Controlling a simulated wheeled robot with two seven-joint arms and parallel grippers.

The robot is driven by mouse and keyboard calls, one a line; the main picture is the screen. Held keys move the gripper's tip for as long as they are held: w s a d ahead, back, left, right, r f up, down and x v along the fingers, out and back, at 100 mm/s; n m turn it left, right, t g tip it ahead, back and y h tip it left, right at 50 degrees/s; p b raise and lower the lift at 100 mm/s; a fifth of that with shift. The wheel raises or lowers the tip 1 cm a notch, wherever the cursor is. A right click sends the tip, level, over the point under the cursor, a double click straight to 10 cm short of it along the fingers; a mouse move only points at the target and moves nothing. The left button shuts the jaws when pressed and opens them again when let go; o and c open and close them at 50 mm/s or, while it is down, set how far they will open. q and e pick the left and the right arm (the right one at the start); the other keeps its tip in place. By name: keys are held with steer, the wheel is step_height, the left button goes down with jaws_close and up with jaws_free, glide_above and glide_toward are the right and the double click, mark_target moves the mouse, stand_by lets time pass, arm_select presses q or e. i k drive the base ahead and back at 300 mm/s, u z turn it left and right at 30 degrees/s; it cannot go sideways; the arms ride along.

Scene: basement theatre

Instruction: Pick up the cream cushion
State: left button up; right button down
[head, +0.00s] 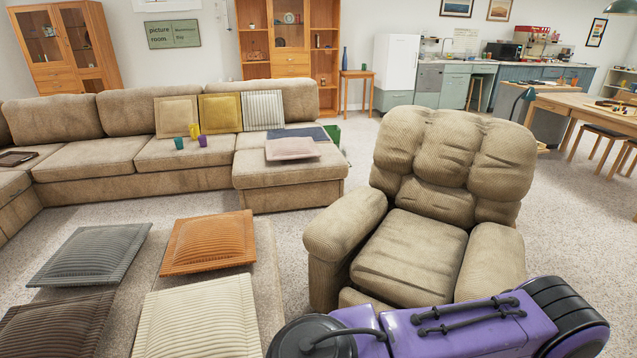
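The cream cushion (200,318) is ribbed and square. It lies flat at the bottom of the head view, left of centre, on a low beige upholstered seat or ottoman (268,285). Its near edge is cut off by the frame. An orange cushion (210,243) lies just beyond it. A grey cushion (90,255) and a dark brown cushion (55,328) lie to its left. Neither of my grippers shows in the head view, so I cannot see how they stand relative to the cushion.
A beige recliner (430,200) stands to the right. A beige sectional sofa (100,165) runs along the back left, with tan, yellow and striped cushions, a pale pink cushion (291,147) and small cups. Carpet (210,202) lies open between sofa and ottoman.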

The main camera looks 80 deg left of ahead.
mark_target(215, 318)
steer(key=i, duration=1.15)
steer(key=u, duration=3.4)
